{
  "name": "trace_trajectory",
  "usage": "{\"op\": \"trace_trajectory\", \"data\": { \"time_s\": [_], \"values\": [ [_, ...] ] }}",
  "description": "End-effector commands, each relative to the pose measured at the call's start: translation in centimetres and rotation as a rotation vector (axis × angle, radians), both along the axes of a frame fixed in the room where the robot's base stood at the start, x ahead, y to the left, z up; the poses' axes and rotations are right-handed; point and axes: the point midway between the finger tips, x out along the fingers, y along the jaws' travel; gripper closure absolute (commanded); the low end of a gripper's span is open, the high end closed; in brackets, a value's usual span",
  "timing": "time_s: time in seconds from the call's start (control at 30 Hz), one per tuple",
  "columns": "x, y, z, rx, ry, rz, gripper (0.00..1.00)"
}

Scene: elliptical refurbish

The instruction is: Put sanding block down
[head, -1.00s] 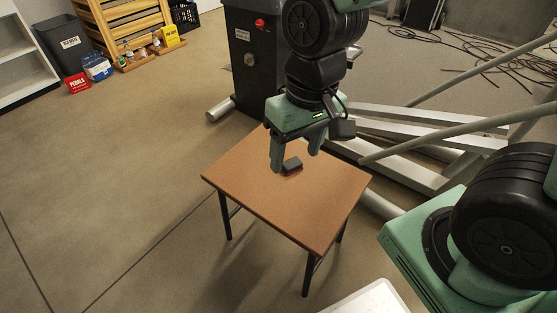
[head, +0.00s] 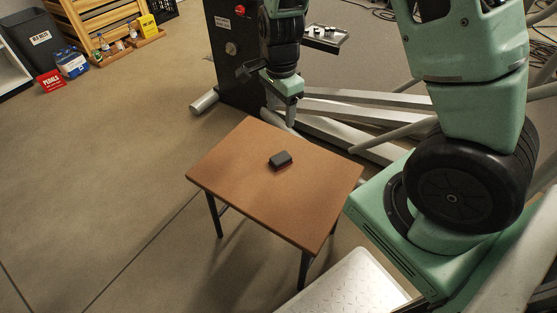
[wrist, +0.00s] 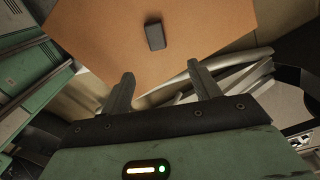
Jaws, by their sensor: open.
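The sanding block (head: 280,160) is a small dark block lying on the brown tabletop (head: 235,185), near its middle. It also shows in the wrist view (wrist: 155,36), resting on the table with bare tabletop around it. My gripper (wrist: 163,82) is open and empty in the wrist view, its two grey fingers spread apart. The block lies beyond the fingertips and apart from them. In the head view my gripper (head: 290,122) is past the table's far edge, behind the block.
A dark machine column (head: 235,60) with a red button and pale frame bars (head: 345,115) stand behind the table. A small tray (head: 325,38) with items is at the back. A bin, a red sign (head: 50,81) and wooden shelving are at far left. Floor left of the table is clear.

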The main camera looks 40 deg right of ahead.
Motion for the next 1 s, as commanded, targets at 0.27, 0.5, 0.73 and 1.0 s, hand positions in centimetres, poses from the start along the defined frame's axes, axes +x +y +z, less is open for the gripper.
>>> {"op": "trace_trajectory", "data": {
  "time_s": [0.27,0.5,0.73,1.0],
  "values": [
    [-0.2,0.1,-6.4,0.002,0.004,0.002,0.38],
    [-0.2,0.1,-10.2,0.002,0.002,0.005,0.38],
    [-0.2,0.2,-11.3,0.002,0.001,0.006,0.38],
    [-1.0,0.4,-15.0,0.002,0.004,0.005,0.38]
  ]
}}
